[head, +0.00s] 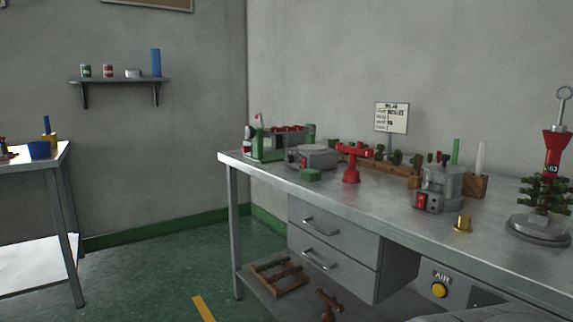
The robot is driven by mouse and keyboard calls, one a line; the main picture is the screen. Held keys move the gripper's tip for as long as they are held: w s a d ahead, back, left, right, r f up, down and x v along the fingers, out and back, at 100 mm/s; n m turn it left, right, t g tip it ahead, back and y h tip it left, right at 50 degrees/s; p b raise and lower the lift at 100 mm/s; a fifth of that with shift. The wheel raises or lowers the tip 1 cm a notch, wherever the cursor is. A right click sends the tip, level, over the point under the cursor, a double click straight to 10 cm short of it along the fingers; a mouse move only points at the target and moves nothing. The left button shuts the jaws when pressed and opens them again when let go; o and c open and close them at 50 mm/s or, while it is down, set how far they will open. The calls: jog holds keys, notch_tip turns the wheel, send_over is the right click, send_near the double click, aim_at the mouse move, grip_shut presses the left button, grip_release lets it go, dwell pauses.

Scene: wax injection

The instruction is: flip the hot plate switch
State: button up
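A low grey round-topped unit (315,157), which looks like a hot plate, sits on the metal workbench (340,187) towards its far left end. Its switch is too small to make out. A second grey unit (440,187) with a pot-like top stands on the bench at right. It has a red switch (421,201) on its front; I cannot tell its position. I cannot tell for sure which unit is the hot plate. My gripper is not in view.
A wax tree (545,193) is at far right. Drawers (332,250) and a yellow AIR button (439,290) are below. Green floor (160,265) is open at left.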

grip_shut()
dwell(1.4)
